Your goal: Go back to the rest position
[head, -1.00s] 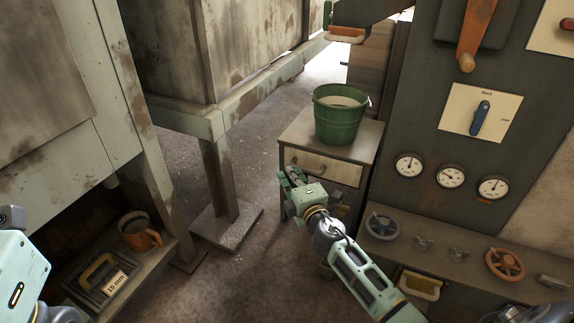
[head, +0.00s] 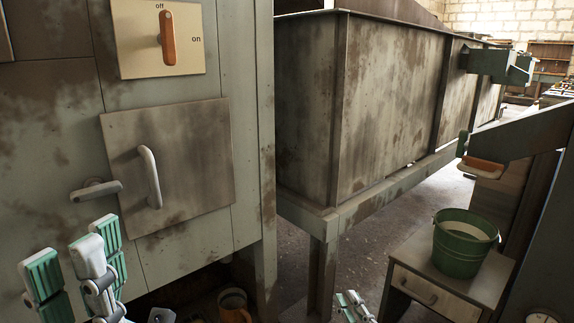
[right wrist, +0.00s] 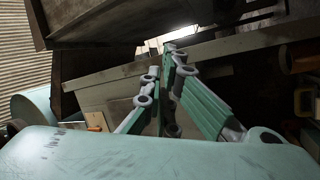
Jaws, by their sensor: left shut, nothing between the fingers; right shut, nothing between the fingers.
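My left gripper (head: 78,262) is at the lower left of the head view, in front of the grey-green cabinet (head: 245,130). It is shut with nothing in it. My right gripper (head: 354,306) shows only as a small part at the bottom edge of the head view, left of the drawer stand. Its fingers (right wrist: 168,92) fill the middle of the right wrist view; they are shut and empty.
The cabinet has a hatch with a handle (head: 151,178) and an orange switch (head: 167,42) above it. A green bucket (head: 462,246) stands on the drawer stand (head: 425,285). A long rusty tank (head: 390,110) stands behind. An orange mug (head: 234,306) sits low under the cabinet.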

